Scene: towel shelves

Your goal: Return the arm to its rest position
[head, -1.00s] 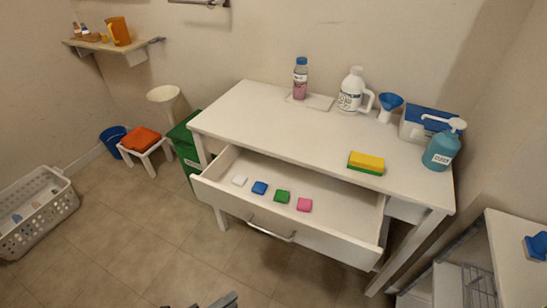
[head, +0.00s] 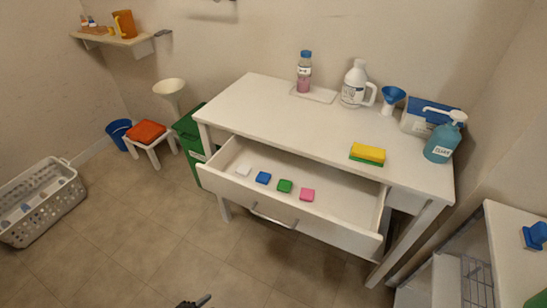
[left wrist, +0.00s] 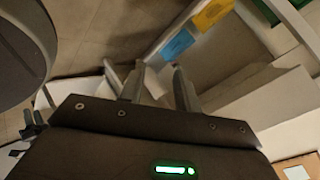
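In the left wrist view, the two fingers of my left gripper (left wrist: 158,68) stand apart with a gap between them. A pale patch shows behind the gap, and I see nothing clearly held. In the head view only a small dark gripper tip (head: 194,302) shows at the bottom edge, over the floor and well in front of the open drawer (head: 320,225). It touches nothing that I can see. The rest of that arm is out of frame. My right gripper is not seen in either view.
The drawer of the white desk (head: 270,105) is pulled out and holds small coloured blocks. A yellow-green sponge (head: 367,154) lies on the desktop. A white basket (head: 40,215) stands at left, a side table (head: 515,265) at right. The floor between is clear.

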